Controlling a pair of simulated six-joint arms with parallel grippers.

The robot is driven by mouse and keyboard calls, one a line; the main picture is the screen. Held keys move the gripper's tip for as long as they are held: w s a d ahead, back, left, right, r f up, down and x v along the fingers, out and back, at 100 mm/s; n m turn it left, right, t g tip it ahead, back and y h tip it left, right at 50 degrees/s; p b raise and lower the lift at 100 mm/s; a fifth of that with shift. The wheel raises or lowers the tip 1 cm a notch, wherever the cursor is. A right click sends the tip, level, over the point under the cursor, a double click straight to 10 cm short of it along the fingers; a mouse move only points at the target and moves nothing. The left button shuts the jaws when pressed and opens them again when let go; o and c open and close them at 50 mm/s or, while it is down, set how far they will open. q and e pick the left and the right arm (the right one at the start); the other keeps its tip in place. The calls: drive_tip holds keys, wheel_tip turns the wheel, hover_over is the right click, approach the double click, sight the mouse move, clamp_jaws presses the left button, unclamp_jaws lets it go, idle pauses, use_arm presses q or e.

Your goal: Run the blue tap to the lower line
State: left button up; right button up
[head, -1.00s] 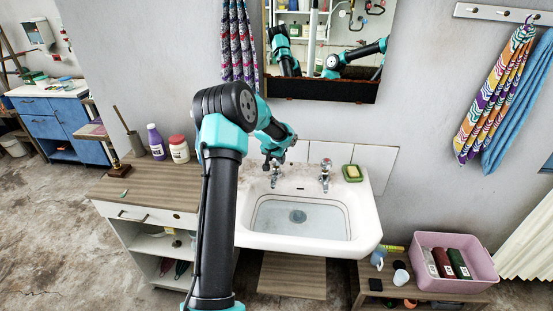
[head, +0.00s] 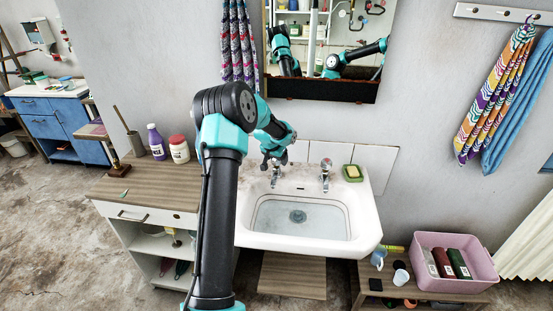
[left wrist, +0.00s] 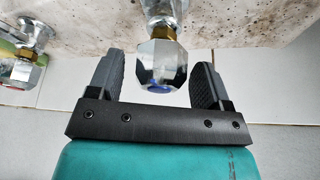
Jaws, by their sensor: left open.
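The white washbasin (head: 362,205) stands against the wall. A dark line runs around its inner wall, and the drain (head: 298,216) shows through a pale bluish bottom; I cannot tell the water level. The left tap (head: 275,178) and right tap (head: 325,177) stand at its back edge. My left gripper (head: 267,164) is at the left tap. Its open fingers (left wrist: 158,80) stand either side of the knob, with visible gaps. My right gripper is not in view.
A green soap dish (head: 352,173) sits at the basin's back right. A purple bottle (head: 156,143) and a red-lidded jar (head: 179,150) stand on the left cabinet. A pink tub (head: 455,286) is at lower right. A mirror (head: 320,80) hangs above.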

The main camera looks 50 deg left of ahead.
use_arm(q)
drive_tip(key=shift+r, duration=0.1)
drive_tip(key=v, duration=1.7)
drive_tip(key=shift+s, duration=0.15)
drive_tip(key=shift+d, duration=0.15)
idle(0.6)
